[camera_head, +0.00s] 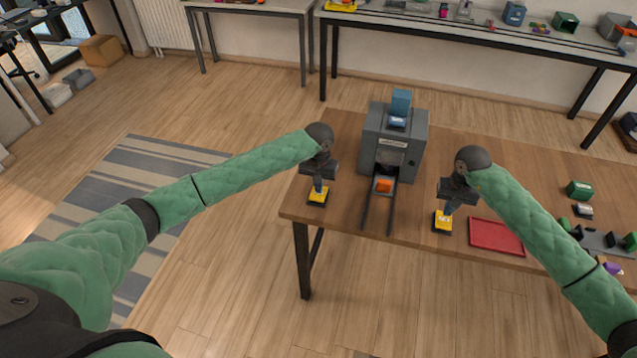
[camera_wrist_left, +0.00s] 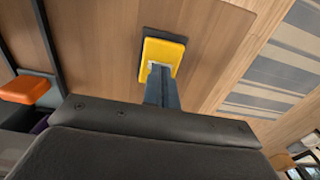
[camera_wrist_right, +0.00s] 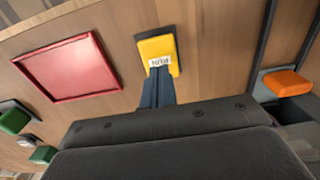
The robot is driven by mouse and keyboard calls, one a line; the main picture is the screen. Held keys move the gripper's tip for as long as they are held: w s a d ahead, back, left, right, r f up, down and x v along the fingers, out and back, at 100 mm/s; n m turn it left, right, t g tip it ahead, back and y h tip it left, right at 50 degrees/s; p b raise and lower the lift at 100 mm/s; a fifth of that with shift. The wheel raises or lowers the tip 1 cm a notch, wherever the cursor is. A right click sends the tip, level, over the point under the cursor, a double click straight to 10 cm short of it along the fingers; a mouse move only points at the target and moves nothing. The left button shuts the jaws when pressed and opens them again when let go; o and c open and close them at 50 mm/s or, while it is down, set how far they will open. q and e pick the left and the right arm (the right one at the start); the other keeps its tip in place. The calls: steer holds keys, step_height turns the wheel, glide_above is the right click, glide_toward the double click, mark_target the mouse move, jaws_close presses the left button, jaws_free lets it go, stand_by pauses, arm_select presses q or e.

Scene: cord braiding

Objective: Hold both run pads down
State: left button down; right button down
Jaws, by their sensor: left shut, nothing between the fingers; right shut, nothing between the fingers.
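Two yellow run pads on dark bases sit on the wooden table, one either side of the grey machine. The left run pad (camera_head: 317,196) is under my left gripper (camera_head: 319,185); it also shows in the left wrist view (camera_wrist_left: 165,52). The right run pad (camera_head: 442,224) is under my right gripper (camera_head: 447,211); its "RUN" label shows in the right wrist view (camera_wrist_right: 158,46). Both grippers are shut and empty, pointing down with fingertips at the pads' labels. They appear to touch the pads; I cannot tell how far the pads are pressed.
The grey machine (camera_head: 376,140) has a blue block (camera_head: 401,100) on top and an orange block (camera_head: 384,186) at its front between two dark rails. A red tray (camera_head: 495,236) lies right of the right pad. Green blocks (camera_head: 579,189) lie at the far right.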

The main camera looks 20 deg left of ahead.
mark_target(444, 219)
arm_select(q)
steer(key=shift+f, duration=0.9)
arm_select(e)
steer(key=shift+f, duration=0.1)
stand_by(0.3)
steer(key=shift+f, duration=0.7)
arm_select(q)
steer(key=shift+s, duration=0.1)
arm_select(e)
steer(key=shift+f, duration=0.9)
stand_by(0.3)
steer(key=shift+r, duration=3.55)
